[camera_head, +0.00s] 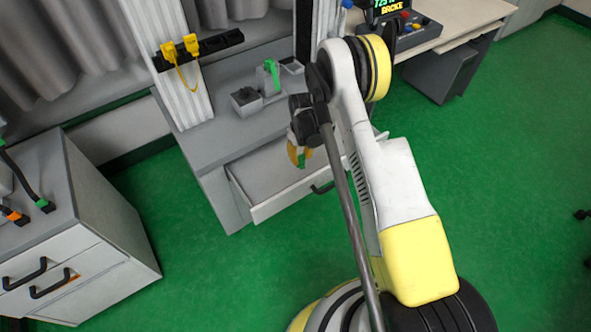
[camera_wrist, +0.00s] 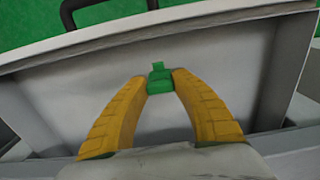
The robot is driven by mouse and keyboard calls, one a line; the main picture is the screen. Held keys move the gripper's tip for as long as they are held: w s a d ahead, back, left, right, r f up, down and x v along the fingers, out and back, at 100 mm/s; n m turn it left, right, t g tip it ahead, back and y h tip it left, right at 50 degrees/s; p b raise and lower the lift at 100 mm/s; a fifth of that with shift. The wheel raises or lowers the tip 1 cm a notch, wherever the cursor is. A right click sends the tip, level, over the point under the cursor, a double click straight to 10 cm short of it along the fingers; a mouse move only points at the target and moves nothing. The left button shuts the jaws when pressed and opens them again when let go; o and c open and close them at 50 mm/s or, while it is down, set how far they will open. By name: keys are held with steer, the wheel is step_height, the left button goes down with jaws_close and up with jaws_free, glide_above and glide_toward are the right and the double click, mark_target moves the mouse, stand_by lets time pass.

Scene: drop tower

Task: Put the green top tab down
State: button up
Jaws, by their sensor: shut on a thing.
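My gripper (camera_wrist: 160,84) has two curved yellow fingers shut on a small green tab (camera_wrist: 160,74). In the wrist view the tab sticks out past the fingertips, above an open grey drawer (camera_wrist: 55,95). In the head view my gripper (camera_head: 301,157) is partly hidden by my arm, with a bit of the green tab (camera_head: 302,161) at its tips. The drawer (camera_head: 272,207) is pulled out below it and looks empty where visible. I cannot tell how high the tab is above the drawer bottom.
Another green piece (camera_head: 271,75) stands upright among grey blocks (camera_head: 246,100) on the cabinet top. Yellow clips (camera_head: 180,48) hang on a black rack behind. A grey drawer unit (camera_head: 75,235) stands at left, a desk (camera_head: 455,30) at upper right. Green floor lies open around.

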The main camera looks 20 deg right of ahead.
steer(key=shift+w+a+f+b, duration=0.2)
steer(key=shift+a+f, duration=0.25)
steer(key=shift+a, duration=0.1)
steer(key=shift+w+a+f+b, duration=0.15)
steer(key=shift+w+a+f, duration=0.05)
steer(key=shift+a+f, duration=0.25)
step_height(320, 180, down, 4)
steer(key=shift+r+b, duration=0.1)
steer(key=shift+b, duration=0.95)
steer(key=shift+r, duration=0.1)
steer(key=o, duration=0.9)
